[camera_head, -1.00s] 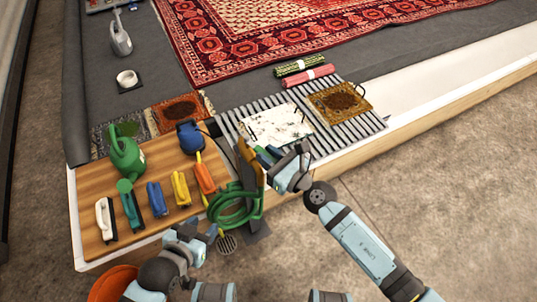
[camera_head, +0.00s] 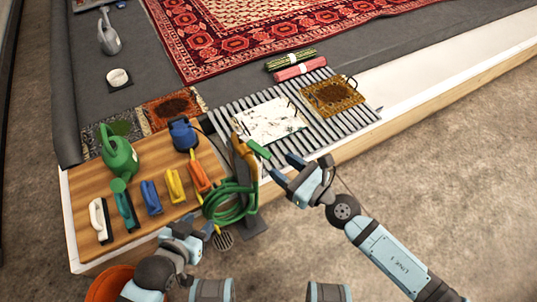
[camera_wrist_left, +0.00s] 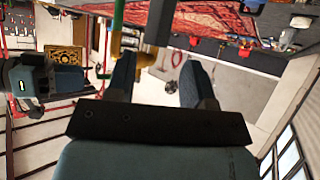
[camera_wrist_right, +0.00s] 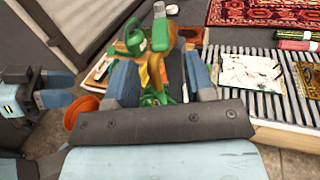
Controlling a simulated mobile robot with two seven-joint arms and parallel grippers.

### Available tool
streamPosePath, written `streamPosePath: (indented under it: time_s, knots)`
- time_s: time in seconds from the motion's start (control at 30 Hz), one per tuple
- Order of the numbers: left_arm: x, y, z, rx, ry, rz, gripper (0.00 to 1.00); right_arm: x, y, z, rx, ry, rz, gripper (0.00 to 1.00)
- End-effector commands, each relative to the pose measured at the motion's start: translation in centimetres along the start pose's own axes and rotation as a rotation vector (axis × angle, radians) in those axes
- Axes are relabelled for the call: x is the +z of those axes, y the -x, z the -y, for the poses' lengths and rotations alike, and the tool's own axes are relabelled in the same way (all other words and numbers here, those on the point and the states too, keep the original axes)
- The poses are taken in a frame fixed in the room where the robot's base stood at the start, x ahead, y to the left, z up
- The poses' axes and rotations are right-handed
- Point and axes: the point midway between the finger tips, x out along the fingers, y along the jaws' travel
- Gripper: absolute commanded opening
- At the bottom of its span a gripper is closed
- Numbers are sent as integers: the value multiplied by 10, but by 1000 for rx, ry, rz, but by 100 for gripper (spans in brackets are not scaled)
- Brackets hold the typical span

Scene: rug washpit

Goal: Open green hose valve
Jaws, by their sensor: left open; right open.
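The green hose valve lever (camera_head: 259,149) sits on top of a dark post with yellow-brass fittings (camera_head: 243,158), at the front edge of the platform. It points toward the lower right in the head view. In the right wrist view the green lever (camera_wrist_right: 160,35) shows beyond the fingers. A coil of green hose (camera_head: 230,203) hangs on the post. My right gripper (camera_head: 282,167) is open and empty, just right of the lever and apart from it. My left gripper (camera_head: 213,232) is open and empty, low and left of the coil. It also shows in the left wrist view (camera_wrist_left: 157,78).
Behind the post is a slatted rack (camera_head: 232,122) with small rugs. An orange bucket (camera_head: 108,286) stands lower left. Floor to the right is clear.

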Motion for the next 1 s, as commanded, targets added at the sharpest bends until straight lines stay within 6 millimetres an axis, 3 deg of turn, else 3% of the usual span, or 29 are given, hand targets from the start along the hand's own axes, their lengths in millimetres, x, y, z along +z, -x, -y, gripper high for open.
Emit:
streamPosePath:
  time_s: [0.1,0.33,1.0]
  knots:
    - [2,-2,-1,3,4,-9,48,-4,27,0,1,1,-2,49]
    - [0,-3,-2,11,8,-24,48,-2,56,0,1,0,-1,49]
    - [-1,-3,-3,13,8,-25,48,0,61,0,-1,-7,2,49]
